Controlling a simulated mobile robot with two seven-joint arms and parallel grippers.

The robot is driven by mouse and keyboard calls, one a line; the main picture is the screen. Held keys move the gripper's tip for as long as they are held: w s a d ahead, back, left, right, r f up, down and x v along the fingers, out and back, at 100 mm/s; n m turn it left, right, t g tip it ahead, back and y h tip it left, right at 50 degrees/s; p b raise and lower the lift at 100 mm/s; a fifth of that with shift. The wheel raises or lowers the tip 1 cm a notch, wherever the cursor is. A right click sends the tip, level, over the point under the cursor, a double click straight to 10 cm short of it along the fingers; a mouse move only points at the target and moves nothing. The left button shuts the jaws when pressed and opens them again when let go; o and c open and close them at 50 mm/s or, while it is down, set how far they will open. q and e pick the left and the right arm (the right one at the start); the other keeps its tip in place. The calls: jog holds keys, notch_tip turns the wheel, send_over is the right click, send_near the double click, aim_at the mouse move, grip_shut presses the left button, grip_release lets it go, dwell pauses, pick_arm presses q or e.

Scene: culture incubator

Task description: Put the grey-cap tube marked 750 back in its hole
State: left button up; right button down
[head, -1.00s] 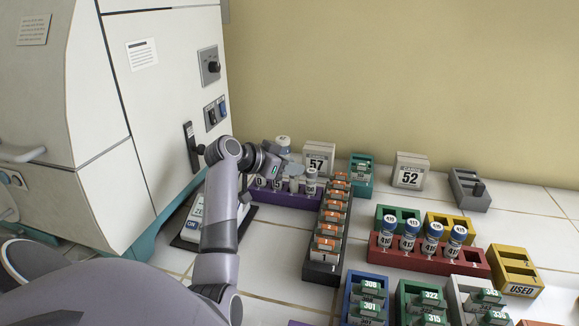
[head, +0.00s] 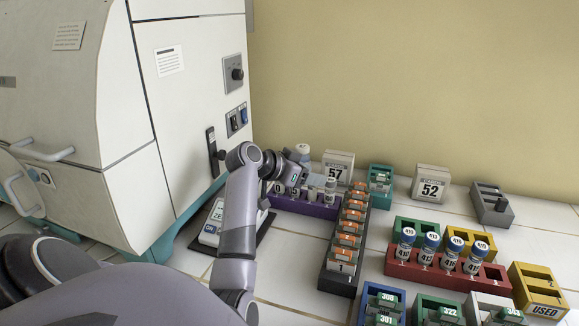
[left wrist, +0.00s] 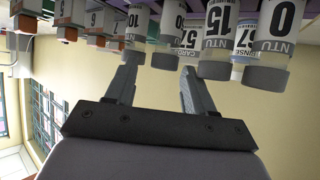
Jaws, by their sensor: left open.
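The purple rack (head: 305,207) holds a row of upright tubes by the cabinet. A grey-cap tube (head: 330,190) stands near its right end; its number is too small to read in the head view. My left gripper (head: 308,168) is open above and behind the rack. In the left wrist view its fingers (left wrist: 159,82) are apart, with a grey cap (left wrist: 165,61) showing between and beyond them. That tube's number is only partly legible, so I cannot tell which is 750. Tubes marked 15 (left wrist: 215,35) and 0 (left wrist: 275,35) stand to the right. My right gripper is out of view.
A black rack (head: 337,282) of orange-labelled blocks adjoins the purple rack's right side. A device with a display (head: 213,225) lies left. A red rack (head: 440,277) holds blue-cap vials.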

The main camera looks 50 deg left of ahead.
pick_arm(q)
jog(key=v, duration=1.1)
jog(key=shift+s, duration=0.4)
dwell(0.4)
